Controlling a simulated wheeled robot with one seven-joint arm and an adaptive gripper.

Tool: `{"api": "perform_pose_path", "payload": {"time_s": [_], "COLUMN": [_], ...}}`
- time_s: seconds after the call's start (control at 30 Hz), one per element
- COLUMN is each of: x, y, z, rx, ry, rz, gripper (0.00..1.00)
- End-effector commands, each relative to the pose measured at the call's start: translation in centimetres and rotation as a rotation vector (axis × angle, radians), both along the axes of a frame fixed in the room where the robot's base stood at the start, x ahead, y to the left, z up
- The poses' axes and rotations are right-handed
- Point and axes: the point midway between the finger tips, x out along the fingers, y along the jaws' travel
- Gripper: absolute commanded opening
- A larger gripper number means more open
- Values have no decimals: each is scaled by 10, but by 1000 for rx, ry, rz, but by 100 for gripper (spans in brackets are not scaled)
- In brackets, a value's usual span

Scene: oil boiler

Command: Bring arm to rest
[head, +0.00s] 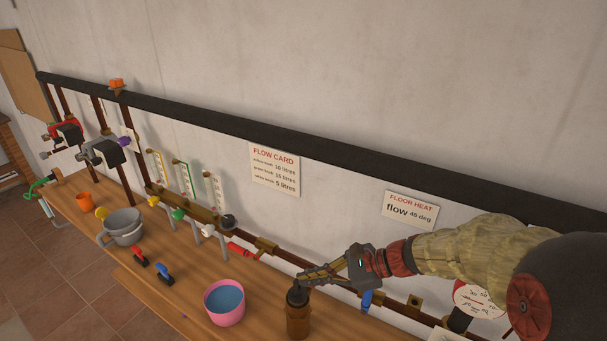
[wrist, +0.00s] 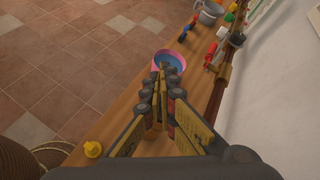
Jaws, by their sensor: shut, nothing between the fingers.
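My gripper (head: 304,280) is at the right of centre in the head view, with my arm reaching in from the right edge. Its fingers are shut and empty. In the head view the fingertips appear just above a dark brown bottle (head: 298,318) on the wooden bench; I cannot tell if they touch. In the wrist view my gripper (wrist: 161,72) points along the bench, and its closed tips overlap the near edge of a pink bowl with blue contents (wrist: 173,60). The pink bowl (head: 224,303) stands left of the bottle in the head view.
The bench (head: 185,300) also holds a grey pot (head: 122,227), an orange cup (head: 85,202) and red and blue clips (head: 139,256). Pipes, valves and a manifold (head: 200,213) line the wall behind. A black pipe (head: 230,123) runs above. Open tiled floor (wrist: 60,60) lies left.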

Motion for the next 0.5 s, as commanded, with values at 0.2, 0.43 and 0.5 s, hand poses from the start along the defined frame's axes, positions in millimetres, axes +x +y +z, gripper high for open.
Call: {"api": "perform_pose_path", "payload": {"time_s": [0.2,0.43,0.5], "x": [-27,-105,-127], "y": [-15,-64,-85], "z": [-35,-48,-39], "rx": [-141,-479,-606], "ry": [-84,-302,-399], "rz": [143,516,651], "gripper": [0,0,0]}}
